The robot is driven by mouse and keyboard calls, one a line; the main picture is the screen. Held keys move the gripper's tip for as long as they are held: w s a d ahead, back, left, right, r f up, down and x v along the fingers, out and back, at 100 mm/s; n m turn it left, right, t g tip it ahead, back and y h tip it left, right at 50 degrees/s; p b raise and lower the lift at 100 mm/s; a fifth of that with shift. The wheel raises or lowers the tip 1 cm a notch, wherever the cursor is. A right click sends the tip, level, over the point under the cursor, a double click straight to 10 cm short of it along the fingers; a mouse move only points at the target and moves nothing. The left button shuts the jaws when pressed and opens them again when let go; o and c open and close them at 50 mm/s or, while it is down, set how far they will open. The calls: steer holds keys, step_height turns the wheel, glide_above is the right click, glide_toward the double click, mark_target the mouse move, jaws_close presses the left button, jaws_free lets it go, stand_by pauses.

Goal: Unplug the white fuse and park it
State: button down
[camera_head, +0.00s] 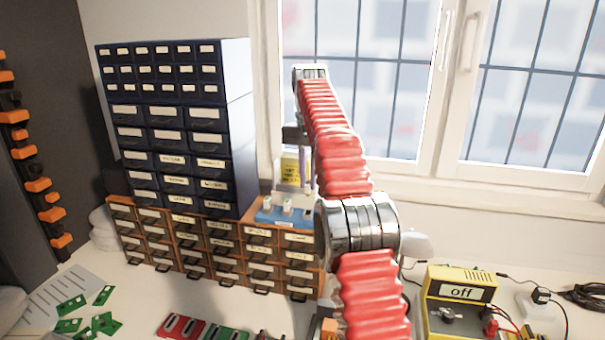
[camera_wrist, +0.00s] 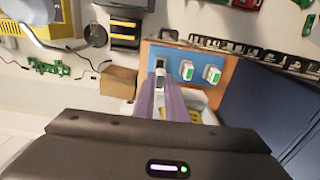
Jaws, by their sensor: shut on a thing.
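A blue block (camera_head: 268,219) stands on top of the brown drawer cabinet, carrying small white fuses; it also shows in the wrist view (camera_wrist: 180,55). Two white fuses with green faces, one (camera_wrist: 187,70) and another (camera_wrist: 211,74), sit in it to the right of my fingers. My gripper (camera_wrist: 160,76) has its purple fingers shut on a small white piece with a dark middle (camera_wrist: 160,63), the white fuse, at the block's left part. I cannot tell whether it is still seated. In the head view my gripper (camera_head: 304,186) is partly hidden behind my arm.
The brown drawer cabinet (camera_head: 210,240) and dark blue drawer tower (camera_head: 175,130) stand left of my arm. A window (camera_head: 520,90) is behind. A yellow power supply (camera_head: 460,292) marked "off" stands right. Green circuit boards (camera_head: 70,305) lie on the bench at left.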

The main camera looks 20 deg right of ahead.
mark_target(308, 195)
steer(key=shift+w+d+r, duration=0.1)
stand_by(0.5)
steer(key=shift+f, duration=2.8)
steer(key=shift+f, duration=0.6)
stand_by(1.1)
steer(key=c, duration=1.7)
jaws_free()
